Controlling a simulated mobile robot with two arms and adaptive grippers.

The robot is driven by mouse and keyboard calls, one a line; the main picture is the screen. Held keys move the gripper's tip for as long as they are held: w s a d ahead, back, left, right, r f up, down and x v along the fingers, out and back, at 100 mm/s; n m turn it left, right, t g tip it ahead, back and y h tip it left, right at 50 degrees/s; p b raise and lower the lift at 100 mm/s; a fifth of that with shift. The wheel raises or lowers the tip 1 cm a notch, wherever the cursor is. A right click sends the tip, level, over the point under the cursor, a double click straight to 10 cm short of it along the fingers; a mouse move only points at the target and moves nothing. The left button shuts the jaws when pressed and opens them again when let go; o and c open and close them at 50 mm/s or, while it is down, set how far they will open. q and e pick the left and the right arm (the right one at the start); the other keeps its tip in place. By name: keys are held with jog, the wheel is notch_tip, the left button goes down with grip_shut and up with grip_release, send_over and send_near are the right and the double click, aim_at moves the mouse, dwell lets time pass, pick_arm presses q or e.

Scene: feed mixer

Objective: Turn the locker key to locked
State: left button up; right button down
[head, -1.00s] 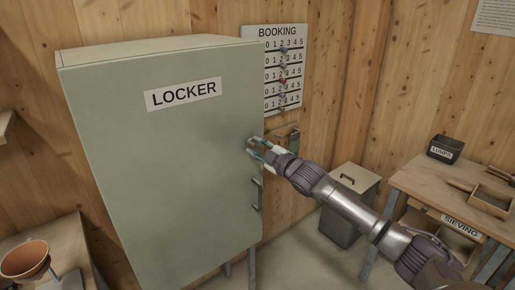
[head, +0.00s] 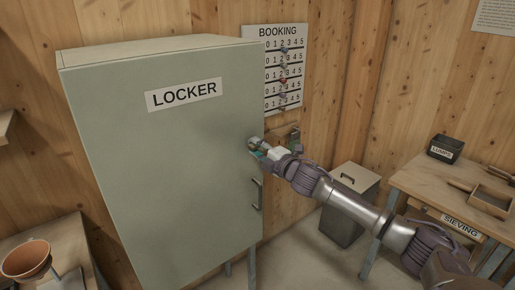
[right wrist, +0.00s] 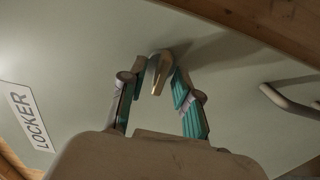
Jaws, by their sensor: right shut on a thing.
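The green-grey locker (head: 165,170) stands with its door closed, and its label shows in the head view. The locker key (right wrist: 157,70) is a metal piece on the door face, near the door's right edge. It also shows small in the head view (head: 254,142). My right gripper (head: 257,149) is at the door. In the right wrist view its teal-padded fingertips (right wrist: 158,84) are on either side of the key, shut on it. The fingers partly hide the key, and I cannot tell its lock position. My left gripper is not in view.
The door handle (head: 257,193) is below the key, close to my right gripper. A booking board (head: 283,112) hangs on the wood wall behind. A grey bin (head: 346,200) and a sieving table (head: 410,178) stand to the right, near my right arm.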

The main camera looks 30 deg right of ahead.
dwell(0.4)
jog(key=c, duration=0.9)
grip_release()
jog(key=shift+o, duration=0.2)
jog(key=shift+s+f, duration=0.15)
jog(key=shift+s, duration=0.4)
jog(key=s, duration=1.1)
jog(key=shift+d, duration=0.45)
jog(key=shift+w, duration=0.1)
